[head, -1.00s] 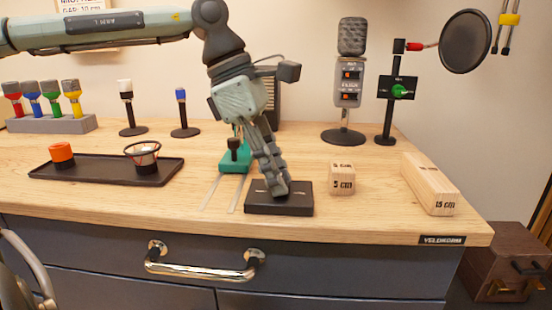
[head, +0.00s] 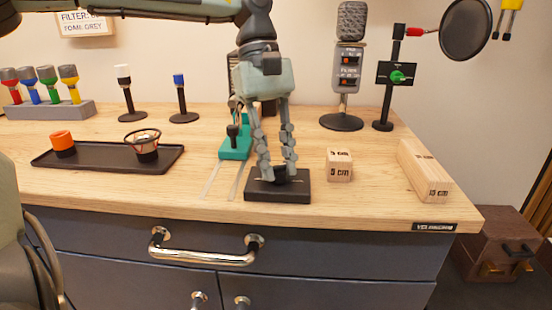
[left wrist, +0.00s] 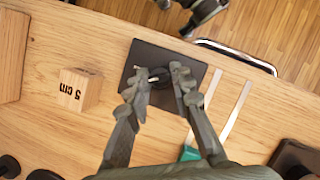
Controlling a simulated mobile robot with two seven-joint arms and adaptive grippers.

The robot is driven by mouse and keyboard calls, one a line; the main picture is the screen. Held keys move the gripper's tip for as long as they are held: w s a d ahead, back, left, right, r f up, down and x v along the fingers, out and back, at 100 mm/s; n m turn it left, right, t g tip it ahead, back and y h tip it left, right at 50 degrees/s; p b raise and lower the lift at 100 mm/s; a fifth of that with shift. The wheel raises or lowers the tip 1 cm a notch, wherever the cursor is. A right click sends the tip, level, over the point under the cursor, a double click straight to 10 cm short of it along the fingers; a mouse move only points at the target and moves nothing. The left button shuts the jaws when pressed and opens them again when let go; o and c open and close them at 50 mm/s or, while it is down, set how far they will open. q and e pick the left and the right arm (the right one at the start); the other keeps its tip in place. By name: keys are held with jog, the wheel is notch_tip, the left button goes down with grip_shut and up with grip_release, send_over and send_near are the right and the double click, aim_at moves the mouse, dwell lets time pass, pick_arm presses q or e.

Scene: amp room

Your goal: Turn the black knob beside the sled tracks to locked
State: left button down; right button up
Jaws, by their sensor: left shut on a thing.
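The black knob (head: 281,174) sits on a flat black base (head: 256,190) near the table's front edge. Pale sled tracks (head: 238,184) run just left of the base, with a teal sled (head: 232,152) at their far end. My left gripper (head: 279,178) points down and is shut on the knob, one finger on each side. The left wrist view shows its fingertips (left wrist: 156,82) around the knob, which they partly cover. The knob's pointer and lock marks cannot be read. A dark part like my right gripper (left wrist: 205,14) is cut off at the wrist view's top edge.
A small wooden block (head: 339,165) and a long one (head: 424,171) lie right of the base. A black tray (head: 108,157) with an orange cup is at left. A microphone (head: 349,68) and a pop filter (head: 467,30) stand at the back right.

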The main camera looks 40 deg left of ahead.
pick_arm(q)
jog(key=shift+w+m, duration=0.1)
jog(key=shift+m, duration=0.8)
jog(key=shift+d+m+g+y, duration=0.1)
jog(key=shift+m+g+y, duration=0.35)
jog(key=shift+m, duration=0.35)
jog(key=shift+m+g+y, duration=0.25)
jog(key=shift+m+y, duration=0.1)
jog(key=shift+m, duration=0.85)
pick_arm(e)
jog(key=shift+w+a+r, duration=0.1)
jog(key=shift+w+r, duration=0.1)
jog(key=shift+r, duration=0.25)
jog(key=shift+w+r, duration=0.2)
jog(key=shift+r, duration=0.25)
jog(key=shift+s+f, duration=0.1)
jog(key=shift+s, duration=0.1)
pick_arm(q)
jog(key=c, duration=1.3)
grip_release()
